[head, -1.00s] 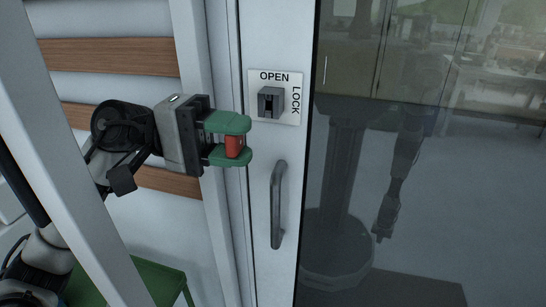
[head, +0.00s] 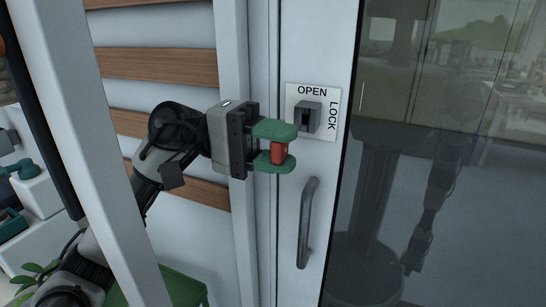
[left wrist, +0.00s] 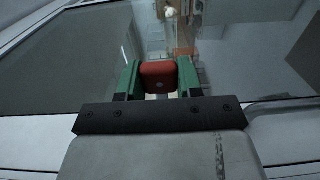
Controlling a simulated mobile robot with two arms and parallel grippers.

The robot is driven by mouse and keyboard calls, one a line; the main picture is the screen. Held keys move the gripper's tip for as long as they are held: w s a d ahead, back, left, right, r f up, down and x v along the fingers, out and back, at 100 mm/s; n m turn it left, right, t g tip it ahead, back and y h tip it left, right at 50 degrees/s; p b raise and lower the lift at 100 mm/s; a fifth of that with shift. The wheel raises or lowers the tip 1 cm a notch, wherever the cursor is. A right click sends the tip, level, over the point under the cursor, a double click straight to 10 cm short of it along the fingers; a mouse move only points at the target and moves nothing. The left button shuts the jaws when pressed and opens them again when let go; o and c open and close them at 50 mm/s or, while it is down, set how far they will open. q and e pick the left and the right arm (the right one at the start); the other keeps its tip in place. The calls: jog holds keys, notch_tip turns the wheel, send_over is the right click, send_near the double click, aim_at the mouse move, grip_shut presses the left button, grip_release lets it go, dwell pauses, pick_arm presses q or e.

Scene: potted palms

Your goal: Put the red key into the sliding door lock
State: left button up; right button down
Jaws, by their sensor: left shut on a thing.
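The red key (head: 279,153) is held between the green fingers of my left gripper (head: 276,145). In the left wrist view the red key (left wrist: 159,76) sits between both fingers of the left gripper (left wrist: 158,80). The sliding door lock (head: 308,117) is a grey block with a dark slot, on a white plate marked OPEN and LOCK. The gripper is to the left of the lock and slightly below it, with the key apart from the slot. My right gripper is not in view.
A dark grey handle (head: 307,222) stands on the white door frame below the lock. The glass door pane (head: 440,200) fills the right side and reflects my body. A white post (head: 88,150) crosses in front of my left arm. A green stool or table (head: 180,287) stands low behind.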

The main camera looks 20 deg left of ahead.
pick_arm(q)
jog(key=shift+w, duration=1.65)
jog(key=shift+b, duration=0.7)
jog(key=shift+b, duration=0.55)
jog(key=shift+b, duration=0.45)
jog(key=shift+w, duration=0.1)
dwell(0.5)
